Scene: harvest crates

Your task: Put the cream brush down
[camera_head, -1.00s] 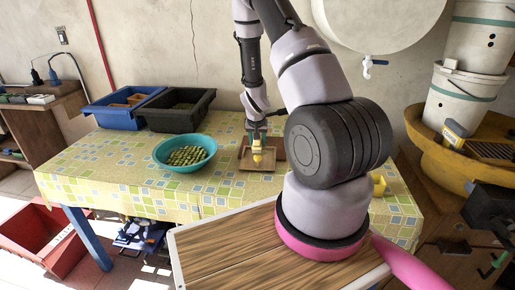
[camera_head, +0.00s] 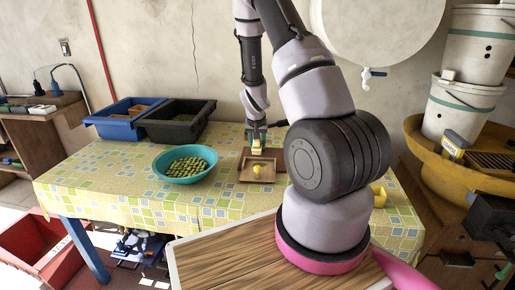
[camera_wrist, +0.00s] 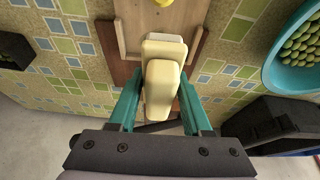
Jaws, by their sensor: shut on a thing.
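The cream brush (camera_wrist: 160,90) fills the middle of the wrist view, between the teal fingers of my gripper (camera_wrist: 158,105), which is shut on it. In the head view my gripper (camera_head: 257,134) is at the back of the table with the cream brush (camera_head: 257,145) beneath it. The brush is over the far part of a small wooden tray (camera_head: 246,178); I cannot tell whether it touches the tray. A round yellow thing (camera_head: 257,169) lies in the tray, nearer the front than the brush.
A teal bowl (camera_head: 160,173) of green fruit stands left of the tray. A black crate (camera_head: 170,133) and a blue crate (camera_head: 105,129) stand at the back left. The patterned tablecloth (camera_head: 110,185) is clear at the front left.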

